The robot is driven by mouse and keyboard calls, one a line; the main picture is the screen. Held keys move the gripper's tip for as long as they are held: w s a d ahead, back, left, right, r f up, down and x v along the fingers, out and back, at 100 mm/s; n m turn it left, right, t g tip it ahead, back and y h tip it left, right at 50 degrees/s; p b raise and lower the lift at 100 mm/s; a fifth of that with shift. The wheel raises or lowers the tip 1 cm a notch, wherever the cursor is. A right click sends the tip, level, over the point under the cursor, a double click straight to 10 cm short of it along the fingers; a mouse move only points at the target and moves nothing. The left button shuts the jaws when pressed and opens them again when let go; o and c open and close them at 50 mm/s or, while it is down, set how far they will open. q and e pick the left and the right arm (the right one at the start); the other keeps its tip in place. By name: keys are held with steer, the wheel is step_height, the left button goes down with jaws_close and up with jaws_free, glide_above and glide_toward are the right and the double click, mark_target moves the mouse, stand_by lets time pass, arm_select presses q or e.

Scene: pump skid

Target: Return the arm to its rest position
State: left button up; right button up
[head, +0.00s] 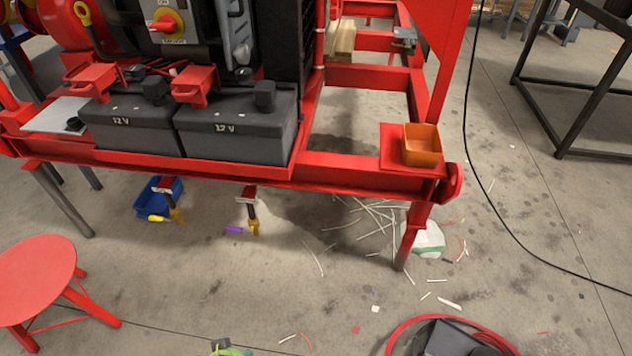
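Neither of my grippers nor my arms can be made out in the head view, so their pose is hidden. The red pump skid frame (330,172) fills the upper part of the view. Two dark 12 V batteries (128,122) (240,125) sit side by side on its front tray. An orange open box (422,145) sits on a red plate at the skid's front right corner. A yellow panel with a red rotary switch (167,22) is above the batteries.
A round red stool (38,272) stands at lower left. A blue bin (158,200) is under the skid. White sticks and scraps (372,218) litter the floor. A red hose (400,330) curves around a dark object at the bottom. A black cable (520,238) crosses the right floor.

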arm_select(q)
steer(key=s+a+f, duration=0.1)
steer(key=s+f, duration=0.3)
steer(key=f, duration=1)
steer(key=s+a+r+g+p, duration=0.1)
steer(key=s+r+p, duration=0.4)
steer(key=s+p, duration=0.3)
steer(key=s+a+r+g+p, duration=0.1)
steer(key=s+r+g+p, duration=0.1)
steer(key=s+r+p, duration=0.3)
steer(key=s+p, duration=0.4)
steer(key=shift+s+r, duration=0.3)
steer(key=shift+s, duration=0.05)
arm_select(e)
steer(key=s+d+r+g, duration=0.1)
steer(key=s+r, duration=0.4)
steer(key=s, duration=0.4)
steer(key=s+d+r+g, duration=0.1)
steer(key=s+r+g, duration=0.1)
steer(key=s+r, duration=0.3)
steer(key=s, duration=0.3)
steer(key=shift+s, duration=0.4)
arm_select(q)
steer(key=shift+a, duration=0.15)
arm_select(e)
steer(key=shift+a, duration=0.15)
